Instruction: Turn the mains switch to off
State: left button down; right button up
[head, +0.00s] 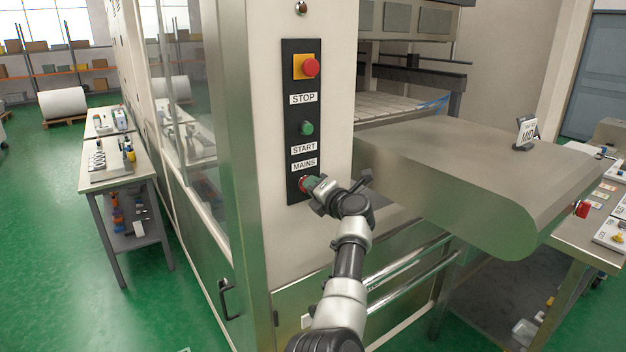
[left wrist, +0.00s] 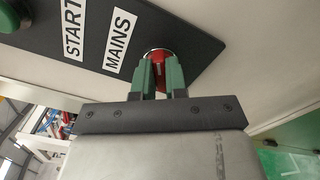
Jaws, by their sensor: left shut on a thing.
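The mains switch (head: 303,184) is a red knob at the bottom of the black control panel (head: 294,224), under the MAINS label (head: 304,164). The panel is on the front of the machine. My left gripper (head: 312,187) reaches up to the switch and is shut on it. In the left wrist view, the green fingers of my left gripper (left wrist: 161,72) stand on both sides of the red switch (left wrist: 158,57), next to the MAINS label (left wrist: 120,41). The fingers hide much of the knob, so its angle is hard to read. My right gripper is not in view.
Above the switch are the green START button (head: 306,128) and the red STOP button (head: 311,67) on a yellow base. A metal conveyor (head: 450,170) juts out to the right of the panel. A workbench (head: 112,160) stands at the left, with open green floor around it.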

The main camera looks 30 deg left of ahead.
pick_arm(q)
jog(key=shift+m+p, duration=2.15)
jog(key=shift+m, duration=0.95)
jog(key=shift+f, duration=0.1)
jog(key=c, duration=1.2)
grip_release()
jog(key=shift+d, duration=0.1)
jog(key=shift+o, duration=0.2)
